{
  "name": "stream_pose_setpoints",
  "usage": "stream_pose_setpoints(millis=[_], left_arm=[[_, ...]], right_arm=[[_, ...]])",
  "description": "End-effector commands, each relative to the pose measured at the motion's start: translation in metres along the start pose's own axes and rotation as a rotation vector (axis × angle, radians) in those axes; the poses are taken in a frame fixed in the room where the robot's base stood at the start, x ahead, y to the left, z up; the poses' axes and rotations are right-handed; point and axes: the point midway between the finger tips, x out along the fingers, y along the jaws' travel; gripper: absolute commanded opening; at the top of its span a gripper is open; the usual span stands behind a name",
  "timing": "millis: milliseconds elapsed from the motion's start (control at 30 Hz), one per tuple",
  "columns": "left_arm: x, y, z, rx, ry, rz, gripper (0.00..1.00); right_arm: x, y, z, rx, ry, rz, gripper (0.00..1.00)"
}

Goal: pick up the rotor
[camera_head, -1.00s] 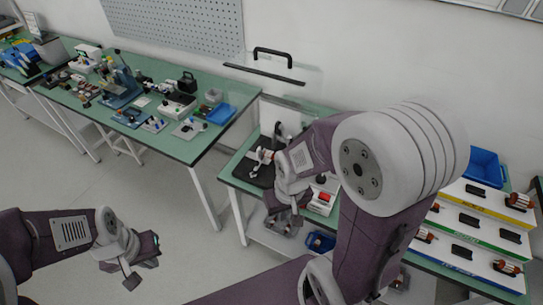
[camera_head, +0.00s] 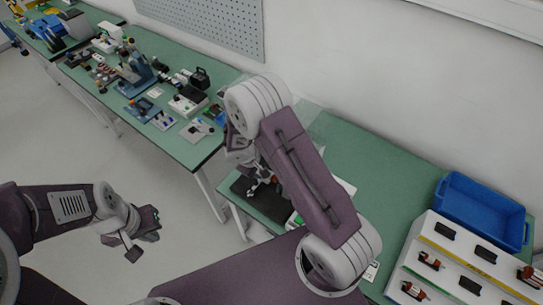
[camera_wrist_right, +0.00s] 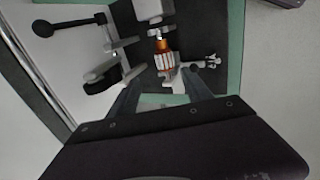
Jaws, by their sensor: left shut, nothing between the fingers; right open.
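In the right wrist view a rotor (camera_wrist_right: 163,55) with a copper-coloured winding and a pale ribbed body sits in a test stand on a black base (camera_wrist_right: 190,25). My right gripper (camera_wrist_right: 160,84) is open, its two fingers on either side just short of the rotor's near end. I cannot tell whether they touch it. In the head view my right arm mostly hides this gripper and the stand on the black base (camera_head: 268,204). My left gripper (camera_head: 141,247) is shut and empty, over the floor at the lower left.
A white stepped rack (camera_head: 455,265) holds more rotors (camera_head: 430,260) and black parts at the right. A blue bin (camera_head: 483,208) stands behind it. Another green table (camera_head: 185,148) at the left carries several tools. Green tabletop (camera_head: 375,165) is clear in the middle.

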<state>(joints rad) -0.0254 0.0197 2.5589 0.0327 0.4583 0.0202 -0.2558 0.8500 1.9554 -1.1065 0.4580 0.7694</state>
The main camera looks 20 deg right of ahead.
Motion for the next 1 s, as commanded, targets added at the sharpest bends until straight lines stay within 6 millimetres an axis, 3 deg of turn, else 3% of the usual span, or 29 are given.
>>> stream_pose_setpoints(millis=[133, 333, 567, 800, 1000], left_arm=[[-0.001, 0.000, 0.001, 0.000, -0.001, 0.000, 0.00], [-0.007, 0.000, 0.000, -0.001, -0.001, 0.000, 0.00], [-0.012, 0.000, -0.001, 0.000, -0.001, 0.000, 0.00], [-0.027, 0.000, -0.002, 0.000, -0.001, 0.000, 0.00], [-0.027, 0.000, -0.002, 0.000, -0.001, 0.000, 0.00]], right_arm=[[0.005, -0.001, -0.002, -0.010, 0.003, 0.005, 0.58], [0.035, 0.000, -0.001, -0.009, 0.001, 0.004, 0.58], [0.047, 0.000, -0.001, -0.008, 0.001, 0.004, 0.58], [0.085, -0.001, 0.000, -0.008, 0.001, 0.002, 0.58], [0.093, -0.001, -0.001, -0.007, 0.003, 0.004, 0.58]])
